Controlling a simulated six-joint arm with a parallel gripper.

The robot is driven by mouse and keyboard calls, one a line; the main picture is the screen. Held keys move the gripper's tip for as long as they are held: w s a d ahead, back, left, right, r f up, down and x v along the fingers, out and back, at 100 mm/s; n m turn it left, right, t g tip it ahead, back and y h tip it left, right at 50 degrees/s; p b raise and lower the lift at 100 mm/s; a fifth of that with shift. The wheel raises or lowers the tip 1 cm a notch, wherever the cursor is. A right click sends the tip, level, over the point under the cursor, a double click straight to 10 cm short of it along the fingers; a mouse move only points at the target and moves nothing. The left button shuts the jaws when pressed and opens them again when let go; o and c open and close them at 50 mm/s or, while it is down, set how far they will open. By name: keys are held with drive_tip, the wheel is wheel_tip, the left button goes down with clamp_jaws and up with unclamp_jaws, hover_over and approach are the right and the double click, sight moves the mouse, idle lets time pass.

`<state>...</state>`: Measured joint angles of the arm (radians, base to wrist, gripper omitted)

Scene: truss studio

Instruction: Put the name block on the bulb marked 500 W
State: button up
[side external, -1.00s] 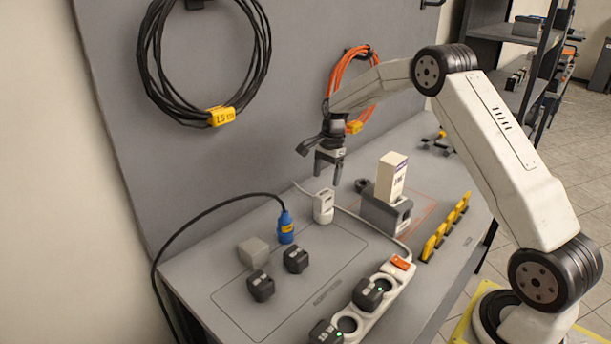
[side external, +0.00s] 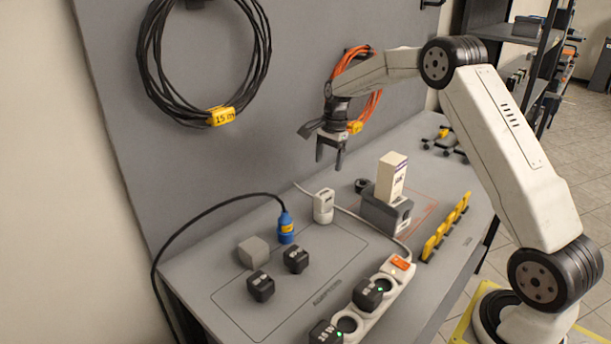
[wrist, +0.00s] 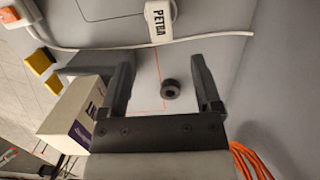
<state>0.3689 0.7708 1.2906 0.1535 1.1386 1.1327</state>
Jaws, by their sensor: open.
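A white block lettered PETRA (wrist: 160,18) lies at the top of the wrist view; in the side view a small white block (side external: 323,206) stands by the white cable. My gripper (side external: 330,158) is open and empty above the bench, behind the white block and left of the carton. Its two fingers (wrist: 160,80) are apart in the wrist view.
A dark ring (wrist: 171,89) lies on the bench. A power strip (side external: 378,300) with black adapters, several yellow clips (side external: 446,228), a blue plug (side external: 285,226) and a grey block (side external: 253,251) stand around. Cable coils (side external: 205,60) hang on the back panel.

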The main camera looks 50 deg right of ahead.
drive_tip(key=shift+a, duration=0.1)
drive_tip(key=s+a+f+n+t+h, duration=0.1)
drive_tip(key=s+a+n, duration=0.7)
drive_tip(key=s, duration=0.4)
drive_tip(key=s+a+f+n+t, duration=0.1)
drive_tip(key=s+a+n, duration=0.8)
drive_tip(key=s, duration=0.3)
drive_tip(key=shift+a+f+n+t+h, duration=0.15)
drive_tip(key=shift+n+t+h, duration=0.15)
drive_tip(key=shift+n+h, duration=0.15)
